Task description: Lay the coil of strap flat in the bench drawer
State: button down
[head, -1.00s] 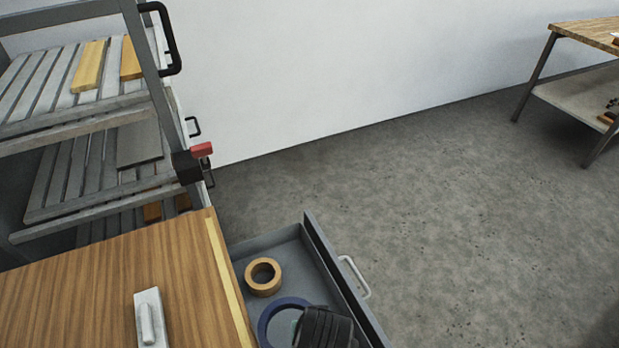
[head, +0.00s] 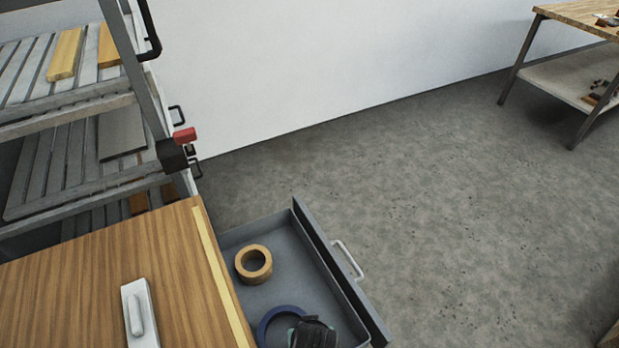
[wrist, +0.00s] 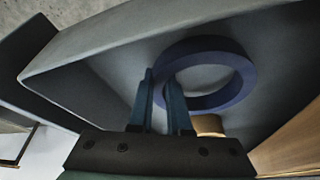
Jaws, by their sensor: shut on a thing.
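The coil of strap (head: 268,325) is a dark blue ring, low in the head view, inside the open grey bench drawer (head: 328,262). It also shows in the wrist view (wrist: 236,62), with its broad round face toward the camera. My gripper (head: 312,330) is at the coil's right side in the head view. In the wrist view my gripper (wrist: 162,82) has one finger on each side of the ring's wall, shut on it. The coil looks roughly level with the drawer floor; I cannot tell whether it touches it.
A tan tape roll (head: 253,264) lies in the drawer behind the coil. The wooden bench top (head: 75,290) borders the drawer on the left and carries a grey block-like tool (head: 140,312). A slatted rack (head: 80,150) stands behind. The drawer floor right of the tape roll is clear.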

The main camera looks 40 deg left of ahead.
jog(key=shift+f, duration=0.55)
jog(key=c, duration=0.9)
grip_release()
jog(key=shift+s+f, duration=0.1)
jog(key=shift+o, duration=0.2)
jog(key=shift+r, duration=0.3)
jog(key=p+v, duration=0.2)
jog(key=v, duration=1)
jog(key=shift+r, duration=0.4)
